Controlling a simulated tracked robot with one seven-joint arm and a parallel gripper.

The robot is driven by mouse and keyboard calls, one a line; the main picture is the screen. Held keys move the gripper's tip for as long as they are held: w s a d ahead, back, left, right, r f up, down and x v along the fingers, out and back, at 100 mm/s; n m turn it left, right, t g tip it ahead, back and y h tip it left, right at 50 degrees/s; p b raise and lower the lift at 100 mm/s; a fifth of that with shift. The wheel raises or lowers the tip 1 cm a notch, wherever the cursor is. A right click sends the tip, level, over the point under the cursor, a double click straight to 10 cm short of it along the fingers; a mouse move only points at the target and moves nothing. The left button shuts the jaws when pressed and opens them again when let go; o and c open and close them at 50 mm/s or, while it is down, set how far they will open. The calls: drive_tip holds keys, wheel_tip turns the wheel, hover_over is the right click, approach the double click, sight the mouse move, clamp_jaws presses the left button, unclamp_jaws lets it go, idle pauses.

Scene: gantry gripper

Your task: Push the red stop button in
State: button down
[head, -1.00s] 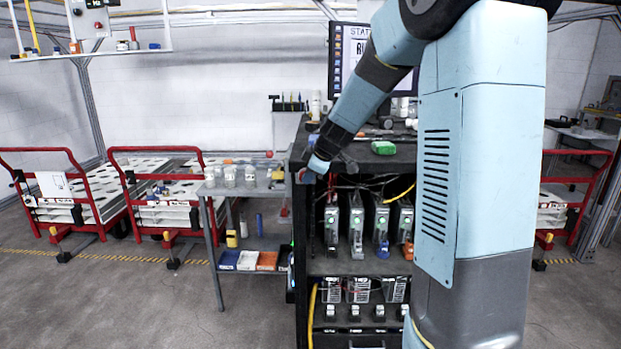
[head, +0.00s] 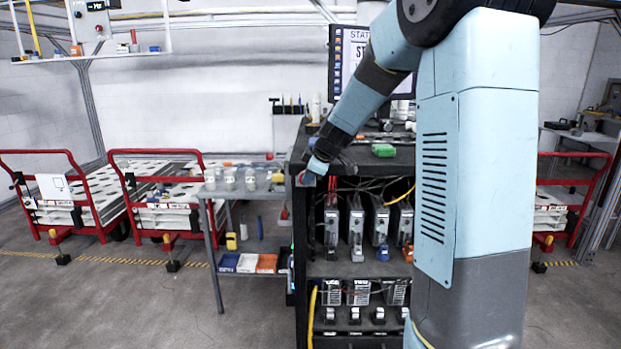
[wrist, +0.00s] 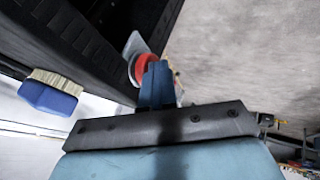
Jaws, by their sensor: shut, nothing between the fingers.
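The red stop button (wrist: 143,68) shows in the wrist view on a pale plate (wrist: 133,46) at the side of the dark cabinet. My gripper (wrist: 158,72) is shut and empty. Its blue fingertips are right at the button and cover part of its face; they look to be touching it, though the exact depth of the button is hard to tell. In the head view my gripper (head: 307,178) is at the cabinet's upper left front corner, and the button is mostly hidden behind it.
The dark cabinet (head: 312,265) holds several grey modules. A monitor (head: 350,48) behind it shows large text starting "ST". A grey side table (head: 207,190) with jars stands just left. A blue brush (wrist: 50,93) shows near the cabinet edge in the wrist view.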

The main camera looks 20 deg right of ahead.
drive_tip(key=s+d+r, duration=0.1)
drive_tip(key=s+r, duration=0.7)
drive_tip(key=s, duration=0.1)
idle(0.5)
drive_tip(key=s+a+m+h, duration=0.1)
drive_tip(key=s+m, duration=0.5)
drive_tip(key=s, duration=0.9)
drive_tip(key=s+f+m+g+h, duration=0.1)
drive_tip(key=s+m, duration=0.6)
drive_tip(key=s, duration=0.8)
drive_tip(key=shift+s+a+h, duration=0.2)
drive_tip(key=shift+a+h, duration=0.1)
drive_tip(key=shift+a, duration=0.1)
